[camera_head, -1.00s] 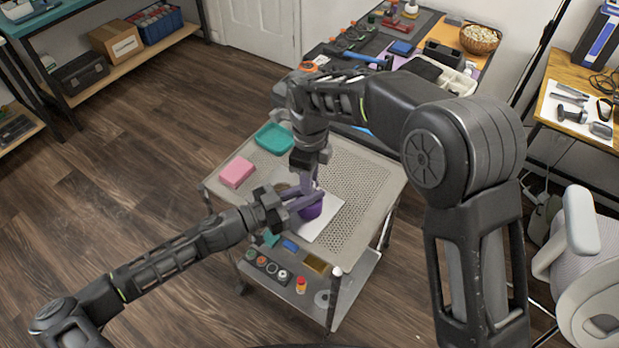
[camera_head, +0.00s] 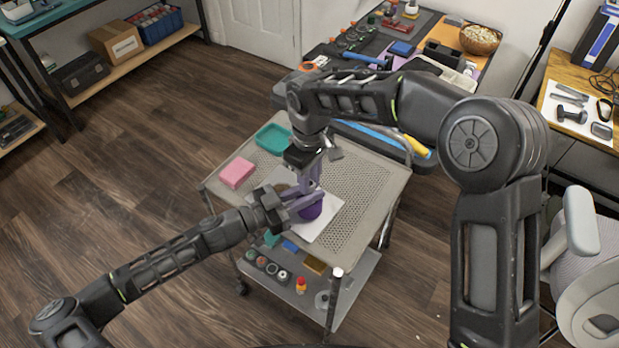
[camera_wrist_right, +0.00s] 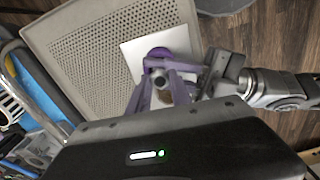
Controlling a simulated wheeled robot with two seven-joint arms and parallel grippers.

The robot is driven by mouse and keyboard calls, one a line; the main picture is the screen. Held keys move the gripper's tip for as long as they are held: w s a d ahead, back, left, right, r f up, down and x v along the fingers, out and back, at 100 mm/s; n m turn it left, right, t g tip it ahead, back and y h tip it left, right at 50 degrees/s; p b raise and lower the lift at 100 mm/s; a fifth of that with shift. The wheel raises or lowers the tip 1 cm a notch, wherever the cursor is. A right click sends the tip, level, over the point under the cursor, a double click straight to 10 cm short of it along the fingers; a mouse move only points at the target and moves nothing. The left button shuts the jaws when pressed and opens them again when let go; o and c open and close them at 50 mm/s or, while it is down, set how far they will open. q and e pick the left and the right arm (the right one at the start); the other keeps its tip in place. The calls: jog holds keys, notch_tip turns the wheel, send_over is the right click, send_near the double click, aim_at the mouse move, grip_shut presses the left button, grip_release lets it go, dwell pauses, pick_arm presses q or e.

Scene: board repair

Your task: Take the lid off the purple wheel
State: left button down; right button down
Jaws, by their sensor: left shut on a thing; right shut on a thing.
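The purple wheel (camera_head: 313,211) is upright on a white sheet (camera_head: 328,226) on the perforated cart top. My left gripper (camera_head: 304,204) reaches in from the left and is shut on the wheel's side. My right gripper (camera_head: 313,188) comes down from above and is shut at the wheel's top. In the right wrist view, a small grey round part (camera_wrist_right: 159,76), apparently the lid's knob, shows between the right fingers. The fingers hide most of the lid, and I cannot tell whether it is apart from the wheel.
A pink block (camera_head: 236,173) and a teal tray (camera_head: 273,138) are on the cart's left and back. The cart's perforated top (camera_head: 360,185) is clear on the right. Several small items lie on its lower shelf. A crowded workbench (camera_head: 400,50) stands behind.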

jog(key=n, duration=0.5)
jog(key=shift+n, duration=0.4)
jog(key=n, duration=2.4)
jog(key=shift+r, duration=0.1)
jog(key=n, duration=0.4)
jog(key=shift+n, duration=0.3)
